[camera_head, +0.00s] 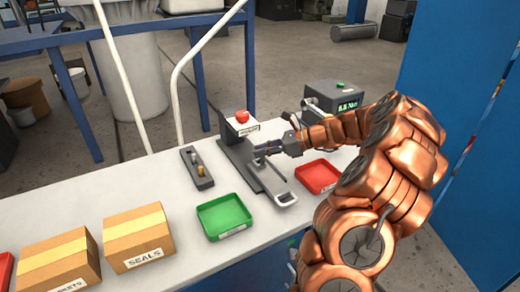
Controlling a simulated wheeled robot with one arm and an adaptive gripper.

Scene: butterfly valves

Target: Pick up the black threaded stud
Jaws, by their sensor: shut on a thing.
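My gripper (266,150) is at the end of the copper-coloured arm, over the grey metal fixture (236,157) on the white bench. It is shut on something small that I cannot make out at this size. A dark narrow block (204,182) lies on the bench to the left of the fixture. I cannot tell for sure which piece is the black threaded stud. A light metal part with a rounded end (285,198) lies at the fixture's near end.
A green tray (213,234) stands in front of the block and a red tray (336,185) stands right of the fixture. A red button (242,115) sits behind the fixture. A grey display box (333,95) stands behind my arm. A "SEALS" carton (138,239) is at left.

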